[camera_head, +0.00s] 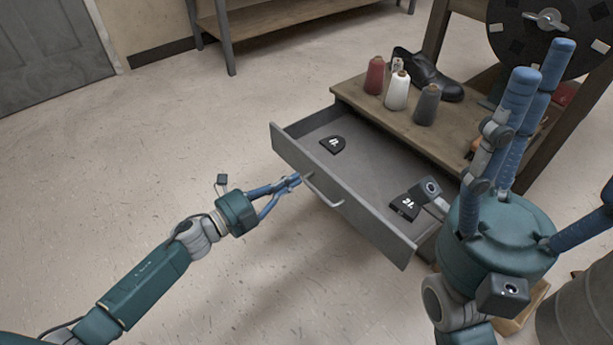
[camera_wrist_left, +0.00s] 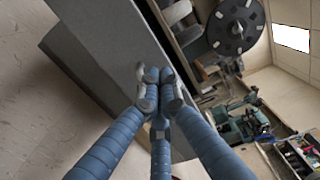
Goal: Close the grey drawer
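The grey drawer (camera_head: 372,222) is pulled out from under the wooden bench. Its inside shows in the head view, and a bar handle (camera_head: 323,192) is on its front. My left gripper (camera_head: 295,180) is in front of the drawer, its fingertips at the handle's left end; whether they touch cannot be told. In the left wrist view its fingertips (camera_wrist_left: 160,88) are drawn together in front of the grey drawer (camera_wrist_left: 118,35), with no held thing clearly visible. My right gripper (camera_head: 545,62) is at the right, fingers spread and pointing up, empty.
Two dark pieces with white marks, one (camera_head: 332,144) at the back left and one (camera_head: 405,207) at the right, lie in the drawer. Thread spools (camera_head: 397,92) and a black shoe (camera_head: 430,75) stand on the bench (camera_head: 350,88). The floor left of the drawer is clear.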

